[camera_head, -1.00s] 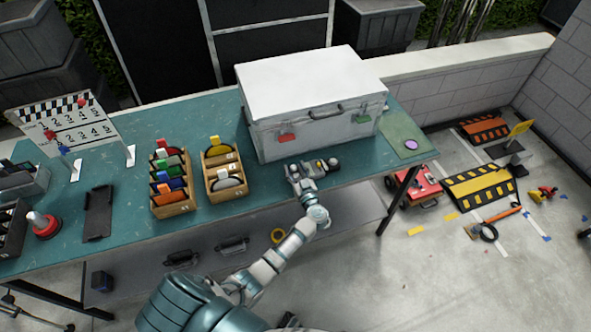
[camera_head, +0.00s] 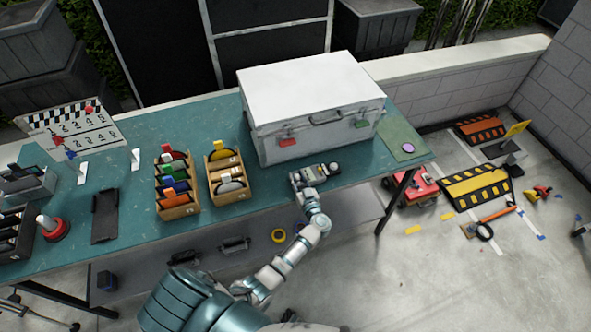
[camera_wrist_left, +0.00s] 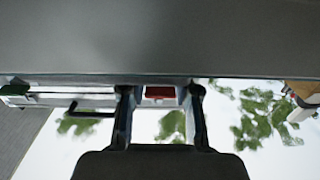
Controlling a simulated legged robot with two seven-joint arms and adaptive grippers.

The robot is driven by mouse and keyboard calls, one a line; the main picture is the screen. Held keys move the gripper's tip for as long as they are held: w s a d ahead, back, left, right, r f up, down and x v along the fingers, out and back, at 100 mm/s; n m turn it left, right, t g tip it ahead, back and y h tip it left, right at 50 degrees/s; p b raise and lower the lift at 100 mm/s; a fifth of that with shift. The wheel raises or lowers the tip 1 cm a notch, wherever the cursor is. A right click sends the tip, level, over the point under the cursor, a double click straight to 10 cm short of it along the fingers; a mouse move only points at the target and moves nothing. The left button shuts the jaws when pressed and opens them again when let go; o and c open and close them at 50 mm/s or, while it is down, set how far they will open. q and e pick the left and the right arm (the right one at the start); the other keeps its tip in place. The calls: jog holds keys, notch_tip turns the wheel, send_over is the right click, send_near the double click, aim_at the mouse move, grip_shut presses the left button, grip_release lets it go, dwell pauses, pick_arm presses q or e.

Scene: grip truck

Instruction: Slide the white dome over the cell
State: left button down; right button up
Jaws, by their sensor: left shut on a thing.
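A small dark hand-held device (camera_head: 322,171) is at the table's front edge, before the white case. My left gripper (camera_head: 307,177) is shut on it from the front left. A pale rounded part (camera_head: 334,168) sits at the device's right end; it may be the white dome, but it is too small to be sure. The cell cannot be made out. In the left wrist view my two dark fingers (camera_wrist_left: 161,112) stand apart, with a red latch of the case between them; a broad grey surface fills the top. My right gripper is not in view.
The white case (camera_head: 312,95) stands close behind the device. Two wooden boxes (camera_head: 178,205) of coloured-tabbed items are to the left. A black tray (camera_head: 105,213) and a red-based object (camera_head: 54,228) are farther left. A green mat (camera_head: 400,146) lies right.

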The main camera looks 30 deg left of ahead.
pick_arm(q)
jog(key=shift+s+d, duration=0.2)
jog(key=shift+d, duration=0.15)
jog(key=c, duration=0.9)
grip_release()
jog(key=v, duration=1.2)
